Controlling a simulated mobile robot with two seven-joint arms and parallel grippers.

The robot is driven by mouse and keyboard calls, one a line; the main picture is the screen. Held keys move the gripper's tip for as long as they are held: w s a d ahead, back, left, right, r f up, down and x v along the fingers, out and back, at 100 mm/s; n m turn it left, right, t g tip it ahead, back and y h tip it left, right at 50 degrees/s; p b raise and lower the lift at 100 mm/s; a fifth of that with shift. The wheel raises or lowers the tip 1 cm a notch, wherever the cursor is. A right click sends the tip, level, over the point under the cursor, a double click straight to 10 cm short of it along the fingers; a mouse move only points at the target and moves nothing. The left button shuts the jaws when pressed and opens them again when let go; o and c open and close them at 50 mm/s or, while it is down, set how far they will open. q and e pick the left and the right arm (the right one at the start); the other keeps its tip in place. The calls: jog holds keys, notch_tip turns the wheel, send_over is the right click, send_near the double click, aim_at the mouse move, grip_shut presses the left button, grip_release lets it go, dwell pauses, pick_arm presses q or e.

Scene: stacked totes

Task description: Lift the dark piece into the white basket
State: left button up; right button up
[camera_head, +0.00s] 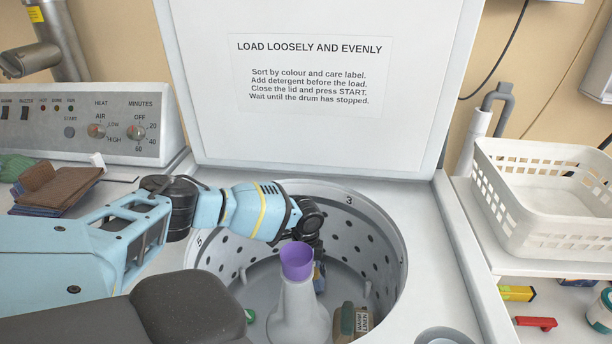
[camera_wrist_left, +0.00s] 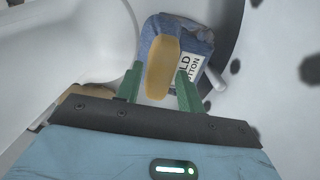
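A dark blue piece (camera_wrist_left: 205,38) with a white label reading partly "OLD" and "TTON" lies in the drum (camera_head: 376,225). A tan tab (camera_wrist_left: 163,66) stands up from it. In the head view a little of the blue piece (camera_head: 319,278) shows behind the purple-topped post. A brown and green piece (camera_head: 347,318) with a label lies nearer the front of the drum. My left gripper (camera_wrist_left: 160,84) is open, with its green fingers either side of the tan tab; contact is unclear. The white basket (camera_head: 512,205) stands empty at the right. My right gripper is not in view.
A white post with a purple cup (camera_head: 297,262) rises mid-drum, close to my left gripper. The raised lid (camera_head: 320,130) stands behind the drum. Folded cloths (camera_head: 60,188) lie on the left top. A red-handled item (camera_head: 536,323) and bottles lie below the basket.

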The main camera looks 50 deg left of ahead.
pick_arm(q)
jog(key=shift+f, duration=0.8)
grip_shut()
jog(key=c, duration=0.7)
grip_release()
grip_shut()
jog(key=shift+r, duration=0.1)
